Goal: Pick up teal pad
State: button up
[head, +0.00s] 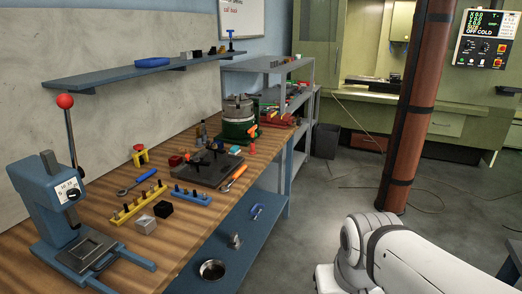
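I cannot make out a teal pad with certainty in the head view. Many small items stand on the wooden workbench (150,257), and some are too small to tell apart. A flat blue item (152,62) lies on the wall shelf, but it looks blue rather than teal. My white arm shows at the bottom right, over the floor and apart from the bench. My gripper is not in view.
A blue press (50,205) with a red-knobbed lever stands at the bench's near left. A dark plate (205,170), yellow rack (137,206), blue rack (191,196) and green vise (240,128) stand along it. A brown column (410,120) rises at right. Floor beside the bench is open.

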aim_at(235, 149)
jog(key=z, duration=0.5)
jog(key=i, duration=2.8)
jog(key=u, duration=2.15)
jog(key=i, duration=0.5)
jog(key=z, duration=0.05)
